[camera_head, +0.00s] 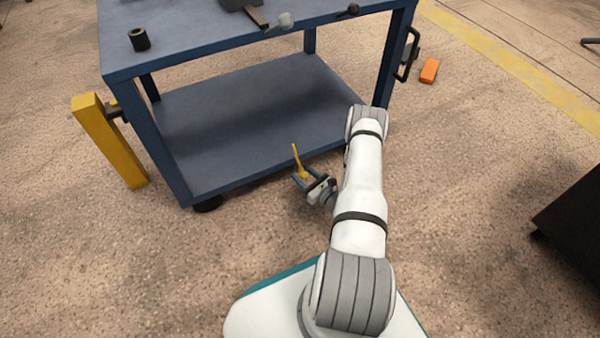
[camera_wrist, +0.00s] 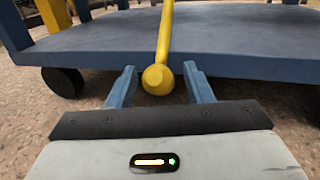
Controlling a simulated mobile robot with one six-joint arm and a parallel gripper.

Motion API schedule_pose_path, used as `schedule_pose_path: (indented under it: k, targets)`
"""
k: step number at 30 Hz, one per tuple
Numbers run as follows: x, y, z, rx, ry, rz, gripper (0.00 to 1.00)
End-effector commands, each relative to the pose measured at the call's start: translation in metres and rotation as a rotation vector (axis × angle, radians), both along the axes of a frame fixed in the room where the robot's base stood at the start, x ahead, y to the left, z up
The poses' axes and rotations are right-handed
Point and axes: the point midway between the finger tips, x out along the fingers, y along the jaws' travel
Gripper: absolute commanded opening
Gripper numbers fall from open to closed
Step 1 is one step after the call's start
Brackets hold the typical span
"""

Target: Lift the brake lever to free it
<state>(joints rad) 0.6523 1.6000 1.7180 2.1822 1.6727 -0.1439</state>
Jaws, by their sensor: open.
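The brake lever is a yellow rod with a rounded knob at its near end. In the wrist view the lever (camera_wrist: 161,68) runs up and away past the edge of the cart's lower shelf, with the knob between the two blue fingers. In the head view the yellow lever (camera_head: 298,160) shows at the front edge of the lower shelf. My gripper (camera_head: 306,181) is open around the knob, and a gap shows on each side in the wrist view (camera_wrist: 159,84). The lever's far end is hidden.
The blue cart (camera_head: 183,189) stands on a speckled floor. Its lower shelf (camera_head: 245,115) is bare. A yellow post (camera_head: 110,142) stands at its left, a dark cabinet (camera_head: 575,215) at the right. A dark caster (camera_wrist: 63,82) sits under the shelf. An orange block (camera_head: 429,71) lies beyond.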

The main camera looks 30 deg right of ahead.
Motion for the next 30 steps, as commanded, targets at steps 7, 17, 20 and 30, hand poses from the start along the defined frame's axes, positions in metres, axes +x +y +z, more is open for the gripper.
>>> schedule_pose_path:
  k: [7,17,20,30]
  targets:
    - [0.0005,0.0017,0.0,0.0,0.0,0.003,0.41]
    - [0.0007,0.0022,0.0001,0.0,0.0,0.005,0.14]
    - [0.0007,0.0023,0.0001,0.0,0.0,0.005,0.06]
    - [0.0011,0.002,0.0005,0.0,0.001,0.008,0.0]
